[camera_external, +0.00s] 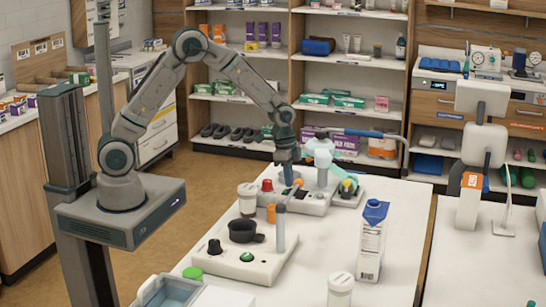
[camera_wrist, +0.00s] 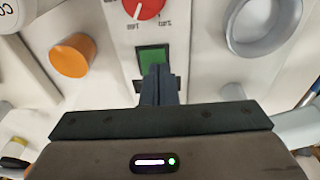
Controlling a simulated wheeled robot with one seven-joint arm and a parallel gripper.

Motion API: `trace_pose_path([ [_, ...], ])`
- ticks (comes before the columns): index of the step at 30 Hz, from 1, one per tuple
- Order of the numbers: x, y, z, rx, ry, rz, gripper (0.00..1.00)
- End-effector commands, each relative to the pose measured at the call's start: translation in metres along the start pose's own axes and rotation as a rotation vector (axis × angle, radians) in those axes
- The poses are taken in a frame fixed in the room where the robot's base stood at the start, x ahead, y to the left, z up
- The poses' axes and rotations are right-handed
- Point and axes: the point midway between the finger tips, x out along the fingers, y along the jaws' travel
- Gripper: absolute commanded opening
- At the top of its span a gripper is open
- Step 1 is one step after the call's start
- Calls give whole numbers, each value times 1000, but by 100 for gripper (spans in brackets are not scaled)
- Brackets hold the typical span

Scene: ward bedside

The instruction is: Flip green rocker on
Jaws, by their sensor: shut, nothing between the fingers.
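The green rocker (camera_wrist: 153,60) is a square green switch in a dark frame on a white panel, below a red dial in the wrist view. My gripper (camera_wrist: 158,70) is shut and empty. Its fingertips overlap the lower part of the rocker in that view; whether they touch it I cannot tell. The fingers hide part of the rocker's lower edge. In the external view my gripper (camera_external: 289,182) points down over the white device with the red knob (camera_external: 267,185).
An orange cylinder (camera_wrist: 73,56) stands left of the rocker and a grey round part (camera_wrist: 255,28) lies to the right. In the external view, another white device (camera_external: 240,262) with a black cup and a carton (camera_external: 372,240) stand nearer. Table right of the carton is clear.

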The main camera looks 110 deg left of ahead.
Motion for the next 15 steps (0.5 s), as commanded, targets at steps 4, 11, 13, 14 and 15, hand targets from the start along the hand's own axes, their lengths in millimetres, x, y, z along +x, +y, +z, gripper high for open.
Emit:
trace_pose_path([
  [4, -36, -1, 2, -2, 2, -2, 0],
  [11, -77, -1, 6, 0, 4, -3, 0],
  [13, -92, -1, 6, 0, 4, -4, 0],
  [14, -97, 0, 7, 0, 3, -3, 0],
  [15, -104, 0, 8, 0, 3, -3, 0],
])
